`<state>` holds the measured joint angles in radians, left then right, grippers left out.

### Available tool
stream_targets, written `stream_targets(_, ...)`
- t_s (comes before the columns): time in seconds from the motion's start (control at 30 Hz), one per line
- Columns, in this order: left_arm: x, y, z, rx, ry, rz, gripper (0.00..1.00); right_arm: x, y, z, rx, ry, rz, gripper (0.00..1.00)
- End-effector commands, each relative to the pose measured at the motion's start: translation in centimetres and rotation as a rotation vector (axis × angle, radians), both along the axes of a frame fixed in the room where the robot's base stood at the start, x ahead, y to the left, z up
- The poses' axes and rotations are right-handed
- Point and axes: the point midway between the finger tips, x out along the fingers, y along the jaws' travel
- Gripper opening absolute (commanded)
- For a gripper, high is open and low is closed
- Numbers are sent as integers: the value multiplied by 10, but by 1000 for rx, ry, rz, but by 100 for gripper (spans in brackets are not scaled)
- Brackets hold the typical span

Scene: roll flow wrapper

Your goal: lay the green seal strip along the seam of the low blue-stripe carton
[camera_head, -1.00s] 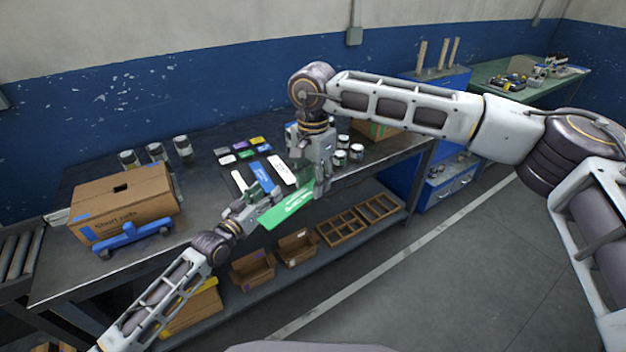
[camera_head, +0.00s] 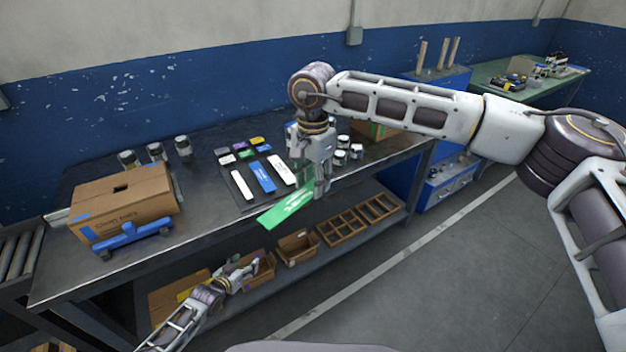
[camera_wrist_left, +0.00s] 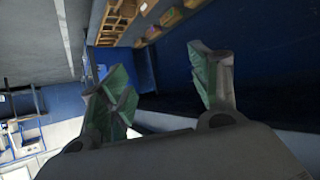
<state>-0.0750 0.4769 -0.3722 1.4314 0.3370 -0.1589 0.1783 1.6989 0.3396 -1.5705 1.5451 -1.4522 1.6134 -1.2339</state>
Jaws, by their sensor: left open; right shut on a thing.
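The green seal strip (camera_head: 287,207) hangs from my right gripper (camera_head: 320,188), which is shut on its right end. The strip juts out past the front edge of the bench, its free end pointing left. The low blue-stripe carton (camera_head: 125,203) stands at the left of the bench with a blue tool (camera_head: 132,235) at its front face. I cannot make out the carton's whole seam. My left gripper (camera_head: 243,273) is open and empty, low in front of the bench near the lower shelf. Its spread fingers show in the left wrist view (camera_wrist_left: 165,92).
A blue strip (camera_head: 262,176) and white strips (camera_head: 281,170) lie on a dark mat. Several jars (camera_head: 157,152) stand at the bench's back. Open bins (camera_head: 297,247) and a divided wooden tray (camera_head: 358,222) sit on the lower shelf. The bench between carton and mat is clear.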

Motion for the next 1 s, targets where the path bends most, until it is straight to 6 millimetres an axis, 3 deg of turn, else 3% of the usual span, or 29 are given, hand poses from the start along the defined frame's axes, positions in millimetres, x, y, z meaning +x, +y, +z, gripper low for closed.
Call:
stream_targets(0.1, -18, 12, -35, 31, 54, 22, 62, 0, 0, 0, 0, 0, 0, 16)
stream_targets(0.47, -83, 44, -129, 120, 213, 66, 62, 0, 0, 0, 0, 0, 0, 16)
stream_targets(1.0, -216, 68, -245, 228, 468, 87, 62, 0, 0, 0, 0, 0, 0, 16)
